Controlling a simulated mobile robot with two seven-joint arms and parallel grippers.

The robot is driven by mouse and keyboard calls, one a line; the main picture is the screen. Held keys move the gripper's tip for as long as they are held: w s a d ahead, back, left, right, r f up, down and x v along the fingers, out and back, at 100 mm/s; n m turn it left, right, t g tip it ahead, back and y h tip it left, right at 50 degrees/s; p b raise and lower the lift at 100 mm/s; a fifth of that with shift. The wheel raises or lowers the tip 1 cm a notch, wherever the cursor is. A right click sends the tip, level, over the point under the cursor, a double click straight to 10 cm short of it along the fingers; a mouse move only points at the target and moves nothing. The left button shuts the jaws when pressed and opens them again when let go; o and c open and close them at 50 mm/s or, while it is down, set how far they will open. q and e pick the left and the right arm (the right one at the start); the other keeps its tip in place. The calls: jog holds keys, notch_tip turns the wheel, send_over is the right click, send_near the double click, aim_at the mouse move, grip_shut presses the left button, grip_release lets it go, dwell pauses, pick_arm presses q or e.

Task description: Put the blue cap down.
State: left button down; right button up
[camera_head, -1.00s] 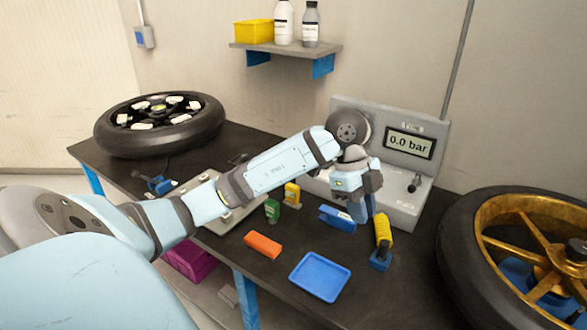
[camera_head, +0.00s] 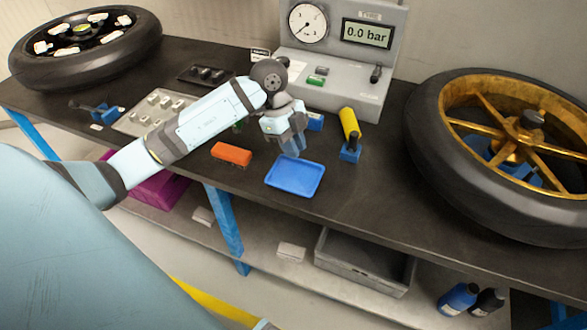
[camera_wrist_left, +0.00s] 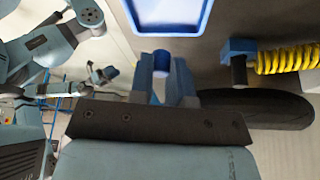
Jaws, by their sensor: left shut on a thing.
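My left gripper (camera_head: 291,152) points down just above the far edge of the blue tray (camera_head: 295,187) in the head view. It is shut on the small blue cap (camera_wrist_left: 161,64), which shows between the fingers in the wrist view. In the head view the cap is hard to make out, hidden by the fingers. The tray also shows at the top of the wrist view (camera_wrist_left: 168,29), just beyond the fingertips. The tray looks empty.
An orange block (camera_head: 231,153) lies left of the tray. A yellow coiled part on a blue base (camera_head: 350,128) stands behind it to the right. The gauge panel (camera_head: 335,86) stands at the back. A gold-rimmed wheel (camera_head: 430,150) fills the right of the bench.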

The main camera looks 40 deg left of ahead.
aim_at(298, 179)
pick_arm(q)
notch_tip(298, 179, down, 8)
jog(key=shift+r+b, duration=0.2)
jog(key=shift+b, duration=0.3)
jog(key=shift+f, duration=0.2)
pick_arm(e)
jog(key=shift+a, duration=0.15)
pick_arm(q)
jog(key=shift+f, duration=0.1)
jog(key=c, duration=1.2)
grip_release()
jog(key=shift+o, duration=0.6)
pick_arm(e)
jog(key=shift+s+f, duration=0.1)
jog(key=shift+f, duration=0.2)
